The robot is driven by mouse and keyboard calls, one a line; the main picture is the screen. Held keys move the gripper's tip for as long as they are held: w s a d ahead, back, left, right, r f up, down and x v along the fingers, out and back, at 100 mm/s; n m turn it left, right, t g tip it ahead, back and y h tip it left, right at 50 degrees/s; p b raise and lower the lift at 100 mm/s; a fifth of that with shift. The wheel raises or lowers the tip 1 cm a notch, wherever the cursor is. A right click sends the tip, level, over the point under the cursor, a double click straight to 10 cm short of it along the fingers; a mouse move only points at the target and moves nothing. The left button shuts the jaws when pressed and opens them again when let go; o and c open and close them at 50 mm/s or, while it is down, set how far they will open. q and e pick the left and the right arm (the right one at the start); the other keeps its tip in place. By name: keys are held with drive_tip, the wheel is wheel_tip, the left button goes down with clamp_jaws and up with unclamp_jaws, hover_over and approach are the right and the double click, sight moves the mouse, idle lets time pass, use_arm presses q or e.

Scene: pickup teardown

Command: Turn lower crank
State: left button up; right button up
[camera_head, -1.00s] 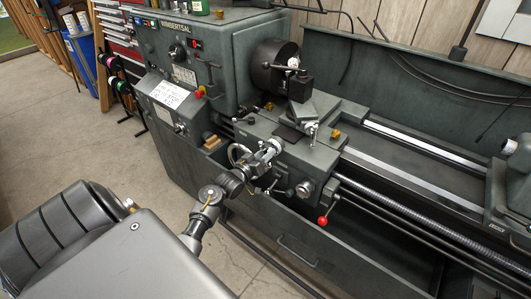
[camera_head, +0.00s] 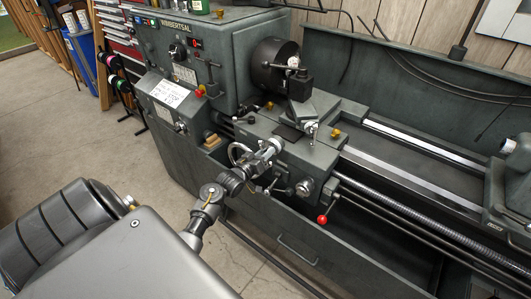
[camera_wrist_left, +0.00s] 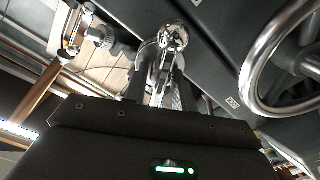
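A chrome crank with a round ball knob shows in the left wrist view (camera_wrist_left: 172,38), straight ahead of my left gripper (camera_wrist_left: 163,85). Its shaft lies in the gap between the two dark fingers, which look apart. I cannot tell whether either finger touches it. In the head view my left gripper (camera_head: 264,157) is at the front of the lathe carriage, beside the chrome handwheel (camera_head: 238,152), and hides much of the crank. The handwheel also fills the right of the left wrist view (camera_wrist_left: 246,80). My right gripper is not in view.
A red-knobbed lever (camera_head: 322,219) hangs at the carriage's right end. A smaller chrome handle (camera_head: 310,130) stands higher, at the tool slide. The dark chuck (camera_head: 272,64) is behind. Open concrete floor (camera_head: 80,140) lies left of the lathe.

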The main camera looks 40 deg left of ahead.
use_arm(q)
drive_tip(key=shift+o, duration=0.4)
drive_tip(key=shift+s+f, duration=0.1)
drive_tip(key=shift+s, duration=0.25)
drive_tip(key=s+b, duration=0.2)
drive_tip(key=s, duration=0.8)
drive_tip(key=shift+d, duration=0.1)
